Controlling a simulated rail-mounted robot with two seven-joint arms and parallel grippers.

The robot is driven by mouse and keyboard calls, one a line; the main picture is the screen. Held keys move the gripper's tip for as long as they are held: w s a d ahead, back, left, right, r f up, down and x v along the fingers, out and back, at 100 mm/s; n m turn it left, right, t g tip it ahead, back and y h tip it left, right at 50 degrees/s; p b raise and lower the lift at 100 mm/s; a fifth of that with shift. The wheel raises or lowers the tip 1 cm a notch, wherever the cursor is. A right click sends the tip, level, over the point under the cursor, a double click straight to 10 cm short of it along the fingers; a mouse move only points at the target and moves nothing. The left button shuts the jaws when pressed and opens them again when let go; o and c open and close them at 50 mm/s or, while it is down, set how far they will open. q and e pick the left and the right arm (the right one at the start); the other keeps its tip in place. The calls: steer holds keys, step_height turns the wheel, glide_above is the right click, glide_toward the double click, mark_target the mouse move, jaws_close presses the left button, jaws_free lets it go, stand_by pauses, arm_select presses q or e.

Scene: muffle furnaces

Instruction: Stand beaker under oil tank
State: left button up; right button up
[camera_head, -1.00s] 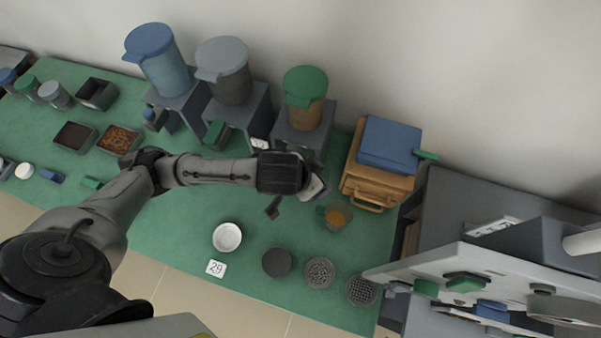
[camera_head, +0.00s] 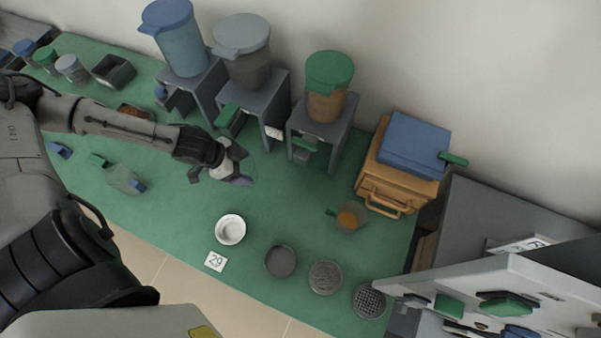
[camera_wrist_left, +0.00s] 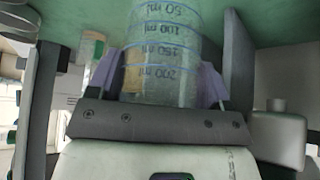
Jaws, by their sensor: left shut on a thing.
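My left gripper (camera_head: 232,168) is shut on a clear beaker (camera_wrist_left: 160,50) with blue graduation marks, seen between its purplish fingers in the left wrist view. In the head view the beaker is too faint to make out. The gripper is low over the green mat, in front of the stand of the grey-lidded tank (camera_head: 243,55). A blue-lidded tank (camera_head: 180,40) stands left of it and a green-lidded tank (camera_head: 328,90) with amber-brown contents right of it. No label tells which is the oil tank. My right gripper is not in view.
A beaker with amber liquid (camera_head: 348,218) stands before an orange box (camera_head: 388,182) with a blue lid. A white bowl (camera_head: 230,229), a "29" card (camera_head: 216,261) and several dark round dishes lie along the front. A small clear bottle (camera_head: 122,180) lies left. The mat's middle is clear.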

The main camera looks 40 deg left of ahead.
arm_select(q)
steer(key=w+d+f, duration=0.1)
steer(key=w+d, duration=0.1)
steer(key=w+d+f+b, duration=0.1)
steer(key=w+d+f, duration=0.1)
steer(key=w, duration=0.1)
steer(key=w+d+f, duration=0.2)
steer(key=w, duration=0.1)
steer(key=shift+b, duration=0.3)
steer(key=shift+w+d+f, duration=0.35)
steer(key=shift+w+f, duration=0.1)
steer(key=shift+w, duration=0.05)
steer(key=shift+w+d+f+b, duration=0.35)
steer(key=shift+w+d+f, duration=0.45)
steer(key=shift+w+f, duration=0.2)
steer(key=shift+a, duration=0.1)
steer(key=o, duration=0.9)
steer(key=shift+o, duration=0.2)
